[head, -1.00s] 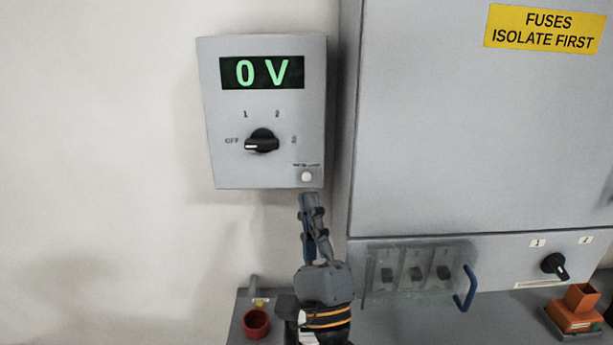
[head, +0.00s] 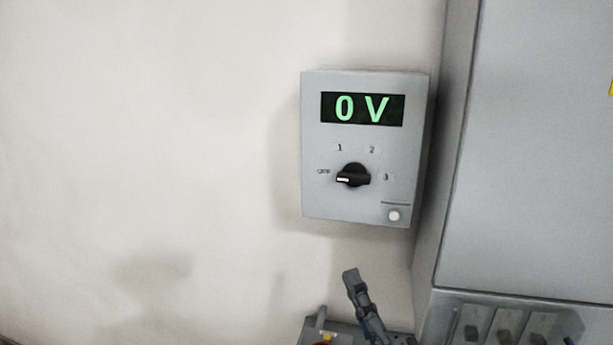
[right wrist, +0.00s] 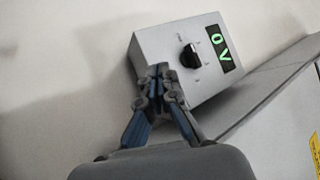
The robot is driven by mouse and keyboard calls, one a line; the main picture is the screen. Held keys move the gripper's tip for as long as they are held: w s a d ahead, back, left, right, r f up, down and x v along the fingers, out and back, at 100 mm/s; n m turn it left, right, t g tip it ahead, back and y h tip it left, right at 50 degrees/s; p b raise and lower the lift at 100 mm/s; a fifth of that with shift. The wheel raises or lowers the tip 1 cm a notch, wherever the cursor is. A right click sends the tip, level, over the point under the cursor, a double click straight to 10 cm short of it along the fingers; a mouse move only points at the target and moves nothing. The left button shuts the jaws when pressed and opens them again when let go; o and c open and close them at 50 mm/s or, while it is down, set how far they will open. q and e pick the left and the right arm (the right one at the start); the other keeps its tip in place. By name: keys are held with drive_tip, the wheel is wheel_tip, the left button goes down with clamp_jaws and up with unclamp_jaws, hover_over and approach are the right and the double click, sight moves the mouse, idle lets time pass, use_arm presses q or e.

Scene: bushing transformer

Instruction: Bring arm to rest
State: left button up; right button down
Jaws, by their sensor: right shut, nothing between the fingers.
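My right gripper (head: 351,277) is shut and empty in the head view, below the grey meter box on the wall. In the right wrist view my right gripper (right wrist: 158,70) shows its fingertips together in front of the meter box (right wrist: 150,50). The meter box (head: 318,200) has a green display (head: 362,109) that reads 0 V. Its black rotary knob (head: 353,175) has its white mark toward OFF. A round white button (head: 393,215) sits at the box's lower right, above and right of the fingertips. My left gripper is not in view.
A large grey cabinet (head: 535,150) stands to the right of the box. Several switches (head: 505,325) show behind a clear cover at its lower part. A bench (head: 345,330) is partly visible at the bottom. The wall on the left is bare.

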drive_tip(key=s+f+n+g+h, duration=0.15)
drive_tip(key=f+n+g, duration=0.25)
drive_tip(key=f, duration=0.4)
drive_tip(key=s+f+n+g, duration=0.3)
drive_tip(key=f+g, duration=0.1)
drive_tip(key=f, duration=0.3)
drive_tip(key=s+f+n+g, duration=0.3)
drive_tip(key=f+n+g, duration=0.1)
drive_tip(key=f, duration=0.4)
drive_tip(key=s+d+f+n+g+h, duration=0.3)
drive_tip(key=s+d+f+g+h, duration=0.35)
drive_tip(key=s+d+f, duration=0.7)
drive_tip(key=s+a+f+g, duration=0.1)
drive_tip(key=s+f, duration=0.1)
drive_tip(key=f, duration=1)
drive_tip(key=s+a+f+g, duration=0.1)
drive_tip(key=f, duration=1.1)
drive_tip(key=s+d+f+g, duration=0.1)
drive_tip(key=s+d+f, duration=0.2)
drive_tip(key=s+f, duration=1.3)
drive_tip(key=shift+s+f+n, duration=0.25)
drive_tip(key=shift+s+n, duration=0.05)
drive_tip(key=shift+s, duration=0.05)
